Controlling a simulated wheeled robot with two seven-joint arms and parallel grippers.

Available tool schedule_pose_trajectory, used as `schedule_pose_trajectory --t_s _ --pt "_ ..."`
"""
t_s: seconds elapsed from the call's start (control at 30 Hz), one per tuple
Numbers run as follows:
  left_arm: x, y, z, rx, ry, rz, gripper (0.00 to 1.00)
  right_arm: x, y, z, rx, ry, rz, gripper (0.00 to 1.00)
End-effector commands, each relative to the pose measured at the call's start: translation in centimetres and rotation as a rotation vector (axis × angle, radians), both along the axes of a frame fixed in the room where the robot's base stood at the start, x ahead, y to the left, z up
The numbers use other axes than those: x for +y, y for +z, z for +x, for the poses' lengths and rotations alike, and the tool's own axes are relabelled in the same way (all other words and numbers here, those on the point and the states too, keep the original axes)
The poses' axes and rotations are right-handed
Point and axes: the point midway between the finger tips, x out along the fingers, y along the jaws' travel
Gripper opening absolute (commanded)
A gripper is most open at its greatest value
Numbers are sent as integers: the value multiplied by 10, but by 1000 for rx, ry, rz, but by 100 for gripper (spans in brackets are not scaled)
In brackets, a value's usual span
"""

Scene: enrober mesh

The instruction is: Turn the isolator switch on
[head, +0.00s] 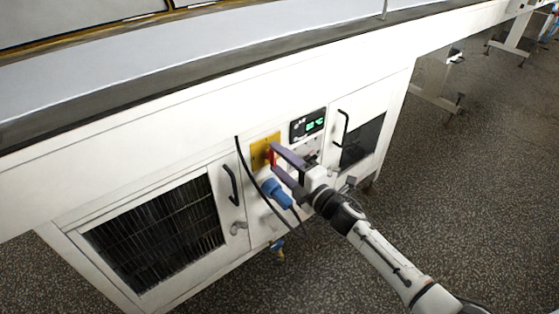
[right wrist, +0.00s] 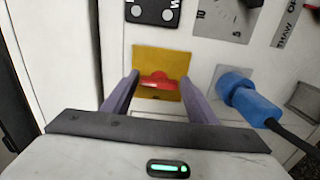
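The isolator switch is a red handle (right wrist: 158,82) on a yellow plate (right wrist: 160,61) on the white cabinet front. In the head view the yellow plate (head: 259,152) shows beside my right gripper, and the red handle (head: 271,157) is at its fingertips. My right gripper (right wrist: 158,87) is open, with one finger on each side of the red handle. The handle lies across the plate in the wrist view. I cannot tell whether the fingers touch it. My left gripper is not in view.
A blue plug (head: 276,192) with a black cable sits just below the switch; it also shows in the right wrist view (right wrist: 248,97). A lit green display (head: 308,124) is above right. Door handles (head: 230,184) stick out on both sides. The speckled floor at right is open.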

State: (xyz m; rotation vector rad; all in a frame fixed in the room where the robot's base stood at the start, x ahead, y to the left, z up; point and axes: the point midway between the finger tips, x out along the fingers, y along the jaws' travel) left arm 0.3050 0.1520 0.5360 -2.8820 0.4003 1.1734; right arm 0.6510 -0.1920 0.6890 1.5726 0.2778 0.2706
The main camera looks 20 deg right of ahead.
Motion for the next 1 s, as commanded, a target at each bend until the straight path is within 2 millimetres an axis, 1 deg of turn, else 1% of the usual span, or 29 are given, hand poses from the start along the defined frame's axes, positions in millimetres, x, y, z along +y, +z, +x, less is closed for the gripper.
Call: schedule_pose_trajectory --t_s 0.03,0.07,0.33,0.43,0.57,0.8,0.9,1.0 --pt "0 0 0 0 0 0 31 0 0 0 1 0 0 62" --pt "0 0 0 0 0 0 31 0 0 0 1 0 -1 66" --pt "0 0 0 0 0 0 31 0 1 0 -1 0 -4 66" --pt "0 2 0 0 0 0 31 -2 1 -5 -1 0 -4 66" --pt "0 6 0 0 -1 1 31 -8 0 -23 1 0 -4 66" --pt "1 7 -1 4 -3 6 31 -25 0 -68 2 0 -3 66" --pt "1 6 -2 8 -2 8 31 -30 0 -83 1 0 -4 66" --pt "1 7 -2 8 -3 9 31 -33 0 -92 0 0 -3 66"
